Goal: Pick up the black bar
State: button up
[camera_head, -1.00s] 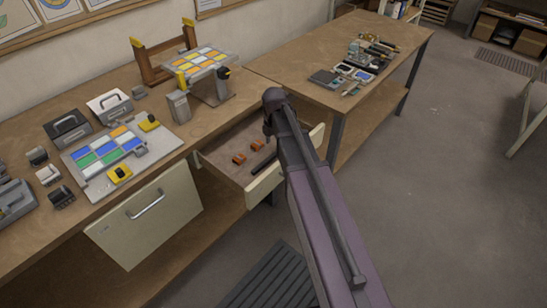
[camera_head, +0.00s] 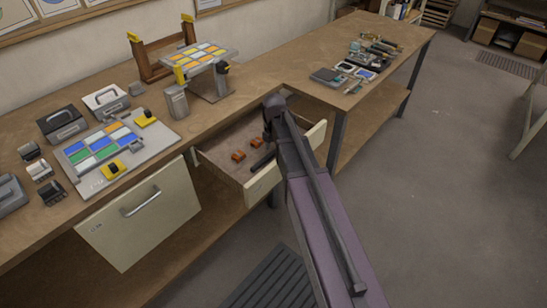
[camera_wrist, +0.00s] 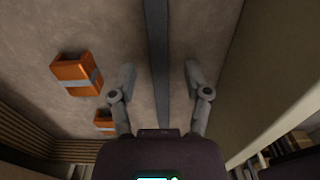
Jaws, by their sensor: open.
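The black bar (camera_wrist: 158,50) lies in an open drawer (camera_head: 213,163). In the wrist view it is a long dark strip running from the top edge down toward my gripper's palm. My gripper (camera_wrist: 160,74) is open over it, one finger on each side, with visible gaps between the fingers and the bar. I cannot tell how far the fingertips are above the drawer floor. In the head view part of the bar (camera_head: 262,161) shows beside my arm, near the drawer's front. My arm hides the gripper there.
Two orange blocks with grey bands lie left of the bar in the wrist view, the larger one (camera_wrist: 77,75) and a smaller one (camera_wrist: 104,120). The drawer front wall (camera_wrist: 250,80) is close on the right. A workbench (camera_head: 245,105) with a panel and boxes stands above.

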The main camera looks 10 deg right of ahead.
jog(key=shift+f, duration=0.2)
dwell(0.5)
grip_shut()
